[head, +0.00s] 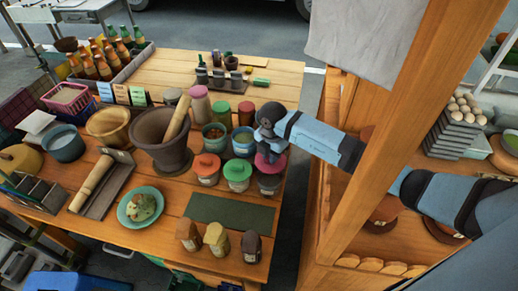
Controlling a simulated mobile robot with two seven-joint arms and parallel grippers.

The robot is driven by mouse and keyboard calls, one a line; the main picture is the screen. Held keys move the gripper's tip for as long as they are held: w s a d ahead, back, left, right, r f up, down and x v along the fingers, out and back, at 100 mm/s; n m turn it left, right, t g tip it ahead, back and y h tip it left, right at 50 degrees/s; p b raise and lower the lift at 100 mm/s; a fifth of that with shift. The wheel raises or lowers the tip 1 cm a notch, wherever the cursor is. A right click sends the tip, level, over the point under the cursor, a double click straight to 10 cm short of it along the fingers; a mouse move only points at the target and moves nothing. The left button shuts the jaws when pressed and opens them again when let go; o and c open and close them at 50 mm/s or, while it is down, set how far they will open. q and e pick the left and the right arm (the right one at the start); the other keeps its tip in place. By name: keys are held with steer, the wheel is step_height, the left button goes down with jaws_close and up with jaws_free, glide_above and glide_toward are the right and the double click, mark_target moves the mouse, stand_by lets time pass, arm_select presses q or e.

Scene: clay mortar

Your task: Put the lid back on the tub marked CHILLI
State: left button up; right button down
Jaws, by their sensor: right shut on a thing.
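My right gripper (270,146) reaches in from the right and points down at the table's right side. It is shut on a magenta lid (271,163). The lid is over a grey labelled tub (269,185); I cannot tell whether it touches the rim. To its left stand a tub with a green lid (238,171) and one with an orange lid (207,166). Behind them are an open tub (214,137) and another tub (243,142) partly hidden by my gripper. The labels are too small to read, so I cannot tell which says CHILLI. My left gripper is not in view.
A stone mortar with a pestle (163,138) stands left of the tubs. Tall jars (200,104) stand behind them. A wooden post (418,100) rises right of the table.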

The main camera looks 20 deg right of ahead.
steer(key=shift+f+m, duration=0.25)
steer(key=shift+m, duration=0.15)
steer(key=shift+f+b, duration=0.7)
step_height(320, 180, down, 2)
steer(key=shift+f+b, duration=0.25)
steer(key=shift+b, duration=0.75)
steer(key=shift+f+b, duration=0.6)
steer(key=shift+f, duration=0.5)
steer(key=shift+f+p, duration=0.1)
steer(key=shift+p, duration=0.2)
